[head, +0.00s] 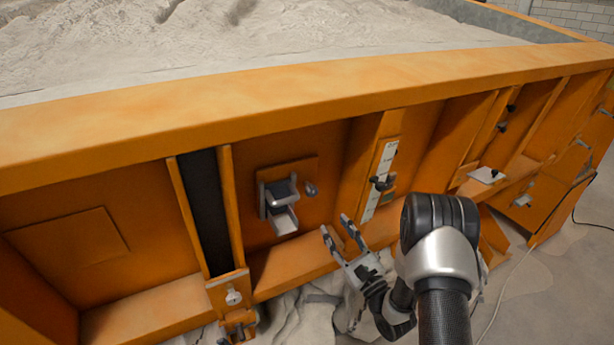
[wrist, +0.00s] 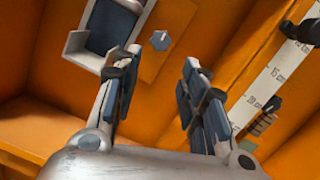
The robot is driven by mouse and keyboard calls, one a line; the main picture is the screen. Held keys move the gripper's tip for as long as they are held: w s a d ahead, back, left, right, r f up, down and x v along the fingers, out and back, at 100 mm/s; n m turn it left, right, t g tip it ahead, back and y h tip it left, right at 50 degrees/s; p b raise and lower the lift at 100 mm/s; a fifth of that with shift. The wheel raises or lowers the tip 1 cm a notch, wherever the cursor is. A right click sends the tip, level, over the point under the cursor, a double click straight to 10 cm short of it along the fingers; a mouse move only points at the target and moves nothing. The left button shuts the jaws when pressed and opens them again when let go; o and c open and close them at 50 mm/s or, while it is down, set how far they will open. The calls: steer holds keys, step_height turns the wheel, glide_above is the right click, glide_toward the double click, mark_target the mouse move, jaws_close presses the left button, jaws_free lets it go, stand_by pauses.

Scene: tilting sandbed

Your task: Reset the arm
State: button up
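My gripper (head: 337,233) is in front of the orange side wall of the sandbed (head: 250,100), right of and slightly below a small grey box with a chute (head: 282,205). In the wrist view my gripper (wrist: 165,65) has its two fingers well apart, with nothing between them. The grey box (wrist: 105,28) shows at the upper left there, beyond the left finger. A blue-grey knob (wrist: 160,40) sits on the wall past the gap between the fingertips. I see no contact between the fingers and any of these.
A white scale (head: 380,180) with a dark slider (head: 382,183) stands on a rib right of my gripper. A ledge (head: 300,262) runs along the wall below. Pale cloth or rubble (head: 300,315) lies beneath. A cable (head: 500,290) lies on the open floor at right.

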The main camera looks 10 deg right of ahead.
steer(key=w+r+n+g+h, duration=0.3)
steer(key=w+r+n, duration=0.2)
steer(key=r+n, duration=0.25)
steer(key=s+d+r+n+g+h, duration=0.1)
steer(key=s+r+n+g+h, duration=0.4)
steer(key=s+n, duration=0.3)
steer(key=s+a+n+g, duration=0.2)
steer(key=s+n+g, duration=0.2)
steer(key=s, duration=1.2)
steer(key=s+a+n+g, duration=0.3)
steer(key=s+n, duration=0.5)
steer(key=s, duration=0.9)
steer(key=shift+a+r+n+g+b, duration=0.2)
steer(key=shift+a+n+g+b, duration=0.05)
steer(key=shift+n+g+b, duration=0.15)
